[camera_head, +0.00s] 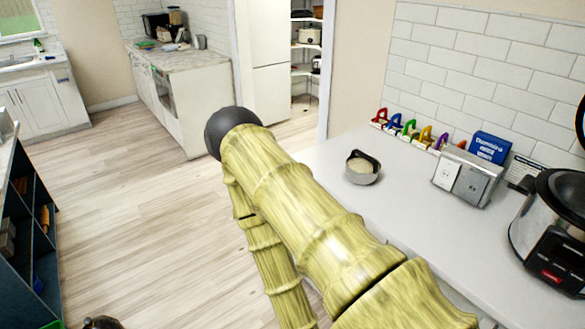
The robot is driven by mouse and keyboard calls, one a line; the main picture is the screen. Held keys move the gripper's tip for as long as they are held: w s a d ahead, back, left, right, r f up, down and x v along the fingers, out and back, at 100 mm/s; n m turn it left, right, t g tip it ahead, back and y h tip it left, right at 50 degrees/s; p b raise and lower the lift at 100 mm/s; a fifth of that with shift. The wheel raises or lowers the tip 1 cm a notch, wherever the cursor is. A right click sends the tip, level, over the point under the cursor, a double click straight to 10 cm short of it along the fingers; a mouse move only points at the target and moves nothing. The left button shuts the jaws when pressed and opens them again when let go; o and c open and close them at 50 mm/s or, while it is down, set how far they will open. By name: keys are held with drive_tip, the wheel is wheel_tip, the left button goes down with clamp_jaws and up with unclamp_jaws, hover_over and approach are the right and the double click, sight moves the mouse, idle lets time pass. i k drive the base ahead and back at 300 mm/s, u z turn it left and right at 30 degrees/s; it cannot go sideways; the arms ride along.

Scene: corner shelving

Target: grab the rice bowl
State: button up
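The rice bowl (363,178) is a small grey bowl with a dark inner side and pale contents that look like rice. It stands near the left edge of the white counter (400,225), right of the middle of the view. My yellow, bamboo-patterned arm crosses the middle of the view, to the left of the bowl and apart from it in the picture. My gripper is not in view, so its opening and its place relative to the bowl cannot be seen.
A black-and-silver cooker (555,230) stands far right. Wooden floor (110,200) is open at left, beside a dark shelf (30,235).

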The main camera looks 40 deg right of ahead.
sight(361, 168)
drive_tip(key=u, duration=0.35)
drive_tip(key=i, duration=0.25)
drive_tip(key=z, duration=1.65)
